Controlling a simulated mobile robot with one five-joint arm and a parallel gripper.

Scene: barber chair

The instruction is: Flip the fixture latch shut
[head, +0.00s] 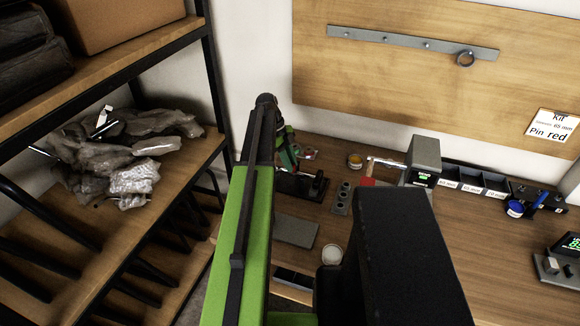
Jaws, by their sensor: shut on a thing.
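A dark fixture (305,188) stands on the wooden workbench (380,240), just right of my green arm. A dark upright piece rises at its right end. I cannot tell which part of the fixture is the latch, or how it is tilted. My gripper (291,164) is small at the far end of my arm, by the fixture's left part. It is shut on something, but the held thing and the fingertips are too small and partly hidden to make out.
A grey box (424,158), labelled bins (472,183) and a blue-topped jar (515,209) stand at right. A shelf (150,190) with crumpled bags fills the left.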

